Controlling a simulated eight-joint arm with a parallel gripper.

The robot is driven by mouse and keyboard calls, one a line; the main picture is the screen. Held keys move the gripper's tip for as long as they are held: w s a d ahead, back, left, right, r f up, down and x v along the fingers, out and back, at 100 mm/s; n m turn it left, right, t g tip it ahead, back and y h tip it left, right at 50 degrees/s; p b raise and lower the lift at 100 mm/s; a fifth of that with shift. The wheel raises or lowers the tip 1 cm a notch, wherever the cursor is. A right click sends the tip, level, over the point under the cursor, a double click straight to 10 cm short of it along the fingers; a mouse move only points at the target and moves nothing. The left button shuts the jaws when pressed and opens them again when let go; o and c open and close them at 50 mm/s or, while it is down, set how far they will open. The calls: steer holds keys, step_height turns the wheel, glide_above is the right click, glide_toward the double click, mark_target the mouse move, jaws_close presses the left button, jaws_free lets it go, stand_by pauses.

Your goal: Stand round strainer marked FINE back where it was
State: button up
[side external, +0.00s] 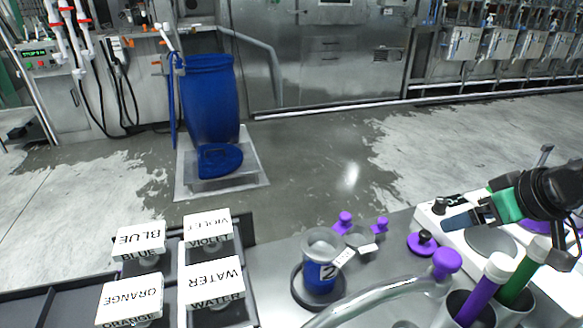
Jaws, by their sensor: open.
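A round grey strainer-like piece (322,243) sits on top of a cup marked 2 (320,279) that holds blue. A small white tag (343,258) sticks out on its right side. A second round grey piece (355,239) with another white tag (368,249) lies just behind, beside purple knobs (345,221). The tag lettering is too small to read, so I cannot tell which is FINE. My gripper (464,216) is at the right, above the white device (440,226). It is open, with nothing visible between its fingers, and apart from both round pieces.
A curved clear tube (385,292) crosses the front. Purple (484,289) and green (524,270) handled tools stand at right. A blue barrel (210,100) is on the floor behind.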

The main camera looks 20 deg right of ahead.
steer(key=n+g, duration=0.5)
steer(key=g, duration=0.2)
glide_above(342, 256)
steer(key=shift+d+r, duration=0.1)
steer(key=shift+d, duration=0.05)
steer(key=shift+f, duration=2.85)
jaws_close()
